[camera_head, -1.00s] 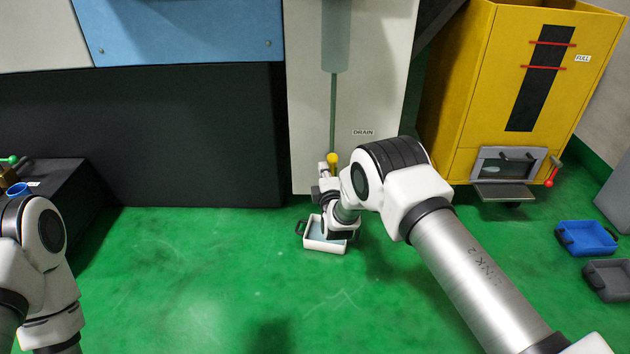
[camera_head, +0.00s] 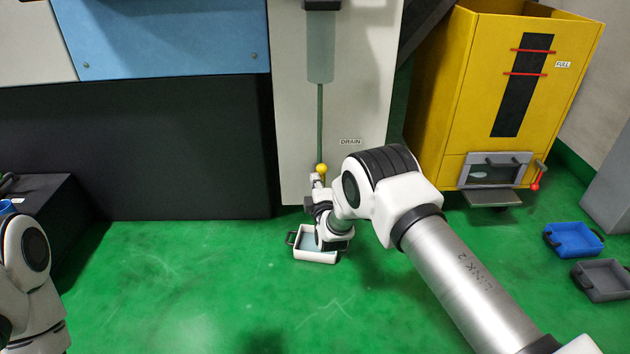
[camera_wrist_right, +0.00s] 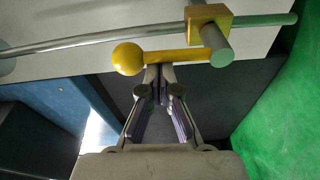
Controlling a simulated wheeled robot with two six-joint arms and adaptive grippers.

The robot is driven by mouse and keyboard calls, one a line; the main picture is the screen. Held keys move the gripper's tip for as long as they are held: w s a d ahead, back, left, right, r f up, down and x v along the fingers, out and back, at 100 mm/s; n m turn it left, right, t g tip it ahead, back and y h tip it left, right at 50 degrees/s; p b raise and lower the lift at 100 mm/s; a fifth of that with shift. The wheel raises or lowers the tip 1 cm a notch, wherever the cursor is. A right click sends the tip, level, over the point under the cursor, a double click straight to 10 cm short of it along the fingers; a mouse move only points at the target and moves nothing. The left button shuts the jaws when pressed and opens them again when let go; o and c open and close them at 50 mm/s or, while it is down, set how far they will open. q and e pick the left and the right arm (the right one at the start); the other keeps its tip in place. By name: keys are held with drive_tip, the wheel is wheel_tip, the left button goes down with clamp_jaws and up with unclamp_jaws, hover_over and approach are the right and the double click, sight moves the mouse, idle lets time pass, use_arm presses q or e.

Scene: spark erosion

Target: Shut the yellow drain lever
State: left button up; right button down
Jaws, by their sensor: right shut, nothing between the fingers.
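The yellow drain lever is a short bar (camera_wrist_right: 178,56) with a round ball knob (camera_wrist_right: 127,58). The bar lies roughly along the grey drain pipe (camera_wrist_right: 85,42), close to a yellow block (camera_wrist_right: 207,15) on it. In the head view only the knob (camera_head: 322,168) shows clearly, below the DRAIN label. My right gripper (camera_wrist_right: 160,70) is shut and empty, its fingertips at the bar's edge beside the knob; I cannot tell whether they touch. In the head view my right gripper (camera_head: 316,181) is just below the knob. My left gripper is out of view.
A white tray (camera_head: 316,257) with bluish contents sits on the green floor below my right wrist. A yellow hopper (camera_head: 460,90) stands right, with a red-knobbed lever (camera_head: 536,180). A blue tray (camera_head: 573,240) and grey tray (camera_head: 603,279) lie at right. The centre-left floor is clear.

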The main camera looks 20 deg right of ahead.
drive_tip(key=shift+d+r, duration=0.1)
drive_tip(key=shift+d, duration=0.1)
drive_tip(key=m, duration=0.1)
drive_tip(key=d+m+p, duration=0.1)
drive_tip(key=m, duration=0.1)
drive_tip(key=shift+s+d, duration=0.15)
drive_tip(key=shift+s, duration=0.1)
drive_tip(key=s+d+f+m+t+h, duration=0.1)
drive_tip(key=d+f+m, duration=0.3)
drive_tip(key=m, duration=1)
drive_tip(key=shift+s+d+m+h+p, duration=0.2)
drive_tip(key=shift+d+m+h+p, duration=0.15)
drive_tip(key=shift+d+h, duration=0.3)
drive_tip(key=shift+f, duration=0.25)
drive_tip(key=shift+r, duration=0.1)
